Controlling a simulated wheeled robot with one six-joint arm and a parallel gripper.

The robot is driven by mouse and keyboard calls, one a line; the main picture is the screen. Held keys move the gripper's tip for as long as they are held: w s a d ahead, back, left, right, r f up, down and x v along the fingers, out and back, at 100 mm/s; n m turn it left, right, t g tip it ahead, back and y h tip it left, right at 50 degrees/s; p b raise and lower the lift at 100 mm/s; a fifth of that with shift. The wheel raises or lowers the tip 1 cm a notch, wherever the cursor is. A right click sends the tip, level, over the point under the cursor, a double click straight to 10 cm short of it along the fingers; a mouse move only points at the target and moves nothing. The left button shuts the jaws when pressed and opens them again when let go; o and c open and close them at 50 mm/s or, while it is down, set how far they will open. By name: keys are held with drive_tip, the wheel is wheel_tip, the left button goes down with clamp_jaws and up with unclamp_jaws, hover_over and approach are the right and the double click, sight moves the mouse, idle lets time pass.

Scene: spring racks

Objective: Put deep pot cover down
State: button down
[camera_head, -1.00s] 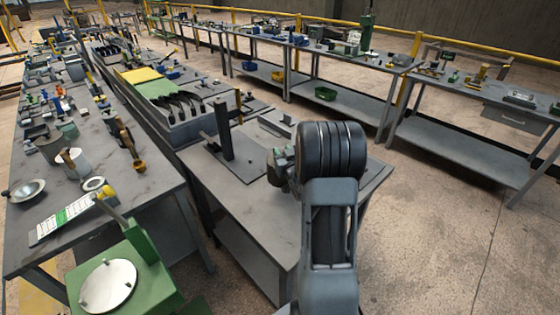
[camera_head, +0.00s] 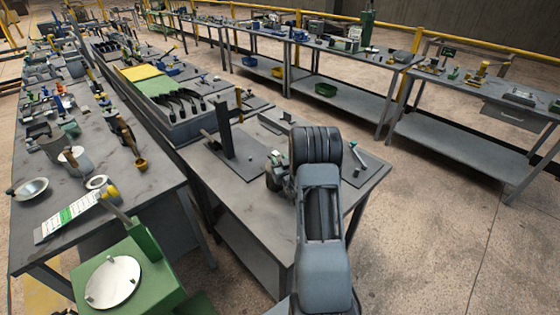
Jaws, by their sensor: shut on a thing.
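My arm reaches forward over the near grey workbench (camera_head: 215,185). My gripper (camera_head: 274,172) shows only in part, to the left of my dark ribbed wrist, above or at the bench top. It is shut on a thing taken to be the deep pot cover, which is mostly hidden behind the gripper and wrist. I cannot tell whether the held thing touches the bench.
A dark upright post (camera_head: 224,130) on a flat plate stands left of my gripper. A small rod-like tool (camera_head: 357,156) lies to the right. Left is a crowded bench with a shallow bowl (camera_head: 30,188). A green machine (camera_head: 150,262) stands front left. The bench's front is clear.

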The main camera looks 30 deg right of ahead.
drive_tip(key=shift+f, duration=0.1)
drive_tip(key=c, duration=1.2)
unclamp_jaws()
drive_tip(key=shift+f+b, duration=0.1)
drive_tip(key=shift+b, duration=0.25)
drive_tip(key=o, duration=0.4)
drive_tip(key=shift+o, duration=0.2)
